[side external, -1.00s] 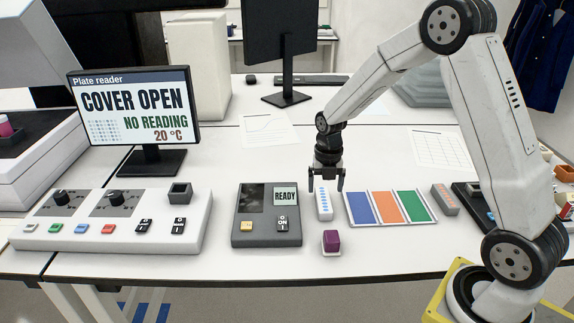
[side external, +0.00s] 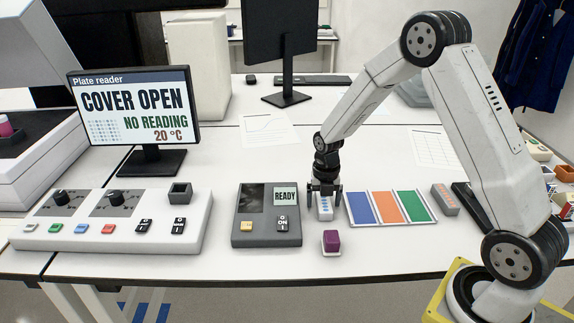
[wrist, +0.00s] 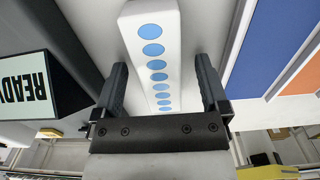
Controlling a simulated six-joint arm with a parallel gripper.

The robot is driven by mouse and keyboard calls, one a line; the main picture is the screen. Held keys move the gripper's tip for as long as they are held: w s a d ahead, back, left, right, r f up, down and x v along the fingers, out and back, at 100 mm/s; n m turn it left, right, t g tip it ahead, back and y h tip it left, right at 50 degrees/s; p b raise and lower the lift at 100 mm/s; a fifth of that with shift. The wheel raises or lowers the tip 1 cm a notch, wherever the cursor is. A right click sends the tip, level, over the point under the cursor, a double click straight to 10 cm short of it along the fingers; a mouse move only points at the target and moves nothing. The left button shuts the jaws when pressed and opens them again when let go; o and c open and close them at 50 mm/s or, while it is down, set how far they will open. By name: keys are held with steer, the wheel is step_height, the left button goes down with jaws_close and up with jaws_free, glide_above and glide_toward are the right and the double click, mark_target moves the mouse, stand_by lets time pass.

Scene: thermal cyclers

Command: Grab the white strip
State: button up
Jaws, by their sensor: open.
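The white strip (side external: 324,208) with a row of blue dots stands on the table between the grey READY device and the coloured panels. In the wrist view the white strip (wrist: 152,50) runs between the two fingers. My gripper (side external: 324,192) points down over the strip in the side view. In the wrist view my gripper (wrist: 160,88) is open, with one finger on each side of the strip and gaps showing beside it. The strip's far end in the side view is hidden by my gripper.
The grey READY device (side external: 267,228) stands close on the left. A tray with blue, orange and green panels (side external: 390,222) lies close on the right. A purple-and-white block (side external: 331,240) sits in front. A grey strip (side external: 445,198) lies beyond the tray.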

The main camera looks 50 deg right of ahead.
jaws_close()
steer(key=shift+r, duration=0.1)
steer(key=shift+r, duration=0.8)
steer(key=s+a+r, duration=0.2)
steer(key=s+r, duration=0.9)
steer(key=s, duration=0.2)
steer(key=shift+s+a, duration=0.35)
steer(key=shift+r, duration=0.1)
